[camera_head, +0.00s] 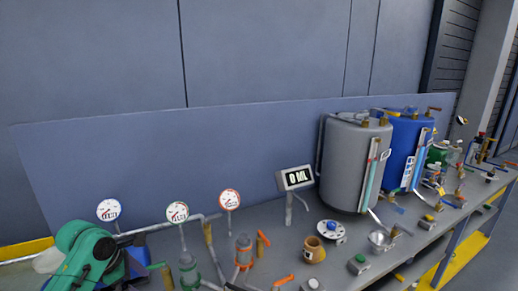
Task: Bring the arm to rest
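Neither of my grippers shows in the head view, and I see no arm that I can be sure is mine. The long grey workbench (340,270) runs from the lower left to the right. On it stand a grey tank (347,165) and a blue tank (402,150), both upright with sight tubes on their fronts. A small display (295,178) on a post reads "0 ML". A green and black rounded body (85,250) fills the lower left corner; I cannot tell what it is.
Three round dial gauges (178,212) stand on pipework at the left. A green valve (189,270) and a red valve (243,250) sit below them. A brown pot (314,249), a white flanged disc (331,230) and a metal funnel (380,240) crowd the bench's middle. A blue-grey panel rises behind.

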